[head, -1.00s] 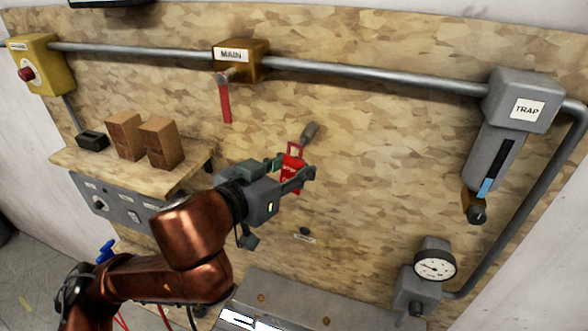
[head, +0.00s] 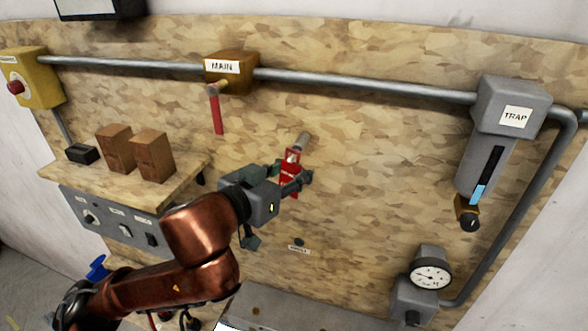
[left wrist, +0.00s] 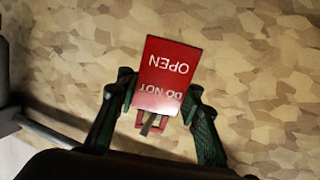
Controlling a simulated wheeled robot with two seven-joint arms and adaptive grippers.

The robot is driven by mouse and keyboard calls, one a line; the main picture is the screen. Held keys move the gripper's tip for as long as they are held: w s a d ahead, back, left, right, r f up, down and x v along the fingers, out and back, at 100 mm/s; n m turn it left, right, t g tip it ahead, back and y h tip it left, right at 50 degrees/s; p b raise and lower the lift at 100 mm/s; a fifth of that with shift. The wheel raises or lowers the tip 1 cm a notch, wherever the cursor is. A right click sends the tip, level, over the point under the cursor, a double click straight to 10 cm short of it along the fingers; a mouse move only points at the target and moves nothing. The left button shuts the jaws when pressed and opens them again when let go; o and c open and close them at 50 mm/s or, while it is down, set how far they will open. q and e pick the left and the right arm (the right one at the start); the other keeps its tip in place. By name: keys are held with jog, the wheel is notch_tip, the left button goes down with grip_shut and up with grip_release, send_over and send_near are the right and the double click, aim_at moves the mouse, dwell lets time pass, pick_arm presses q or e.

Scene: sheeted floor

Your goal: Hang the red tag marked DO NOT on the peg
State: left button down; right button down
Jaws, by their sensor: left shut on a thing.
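The red tag (head: 290,172) is held upright in front of the board by my left gripper (head: 288,182). The left wrist view shows the tag (left wrist: 168,75) upside down, reading DO NOT OPEN, between the two fingers of my left gripper (left wrist: 162,108). The grey peg (head: 303,141) sticks out from the board just above the tag. The tag's loop overlaps the peg's near end. In the left wrist view a grey piece of the peg (left wrist: 149,126) shows inside the red loop; how deep it goes is unclear. My right gripper is out of view.
A MAIN box (head: 231,72) with a red handle (head: 217,112) is up left of the peg. A wooden shelf (head: 120,178) holds two brown blocks (head: 152,156). A grey TRAP unit (head: 505,105) and a gauge (head: 431,276) are at right. The board around the peg is clear.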

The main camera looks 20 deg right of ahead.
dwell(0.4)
pick_arm(q)
jog(key=c, duration=1.3)
grip_release()
jog(key=shift+o, duration=0.2)
